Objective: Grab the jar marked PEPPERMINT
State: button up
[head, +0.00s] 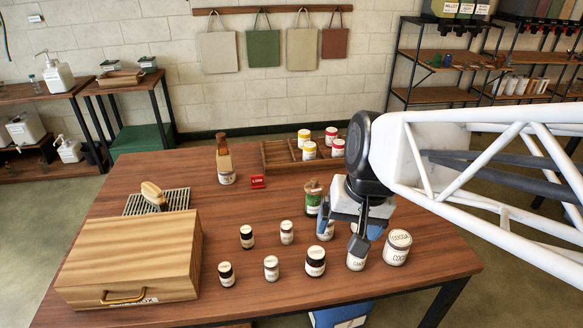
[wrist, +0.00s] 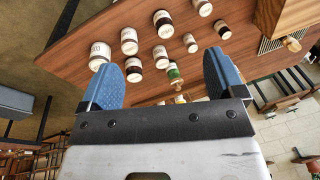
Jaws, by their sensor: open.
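Several jars with white lids and labels stand upright on the table. No label clearly reads PEPPERMINT. In the head view, a large white-labelled jar (head: 397,248) at the right seems to begin COCO. A dark jar (head: 316,263), a pale small jar (head: 271,269), and dark small jars (head: 226,274) and (head: 246,238) stand to the left, with another pale small jar (head: 287,233) behind. My gripper (head: 342,229) is open and empty above the right-hand jars, partly hiding a white jar (head: 356,260). The wrist view shows jars beyond the blue fingers (wrist: 165,66).
A wooden box (head: 130,260) fills the front left. A brush (head: 154,194) lies on a rack behind it. A brown bottle (head: 225,163), a red block (head: 257,182) and a wooden tray (head: 275,155) stand at the back. A green corked bottle (head: 313,200) stands beside my gripper.

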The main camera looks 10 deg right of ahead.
jog(key=w+a+f+m+g+y, duration=0.1)
jog(key=w+f+m+y, duration=0.3)
jog(key=w, duration=0.6)
jog(key=m+t+y, duration=0.3)
jog(key=m+y, duration=0.3)
jog(key=m, duration=0.6)
send_over(318, 187)
jog(key=s+a, duration=0.2)
jog(key=s, duration=0.6)
notch_tip(318, 187, down, 8)
jog(key=f, duration=0.1)
jog(key=w+d+f+m+t, duration=0.1)
jog(key=w, duration=0.1)
jog(key=w+d+f+m, duration=0.1)
jog(key=w+f+m, duration=0.1)
jog(key=w+d+f+m+t, duration=0.1)
jog(key=w+d+f+m, duration=0.1)
jog(key=w, duration=0.1)
jog(key=shift+d+f+t+y, duration=0.1)
jog(key=shift+t+y, duration=0.2)
jog(key=shift+y, duration=0.1)
jog(key=shift+f, duration=1.75)
jog(key=shift+f, duration=0.1)
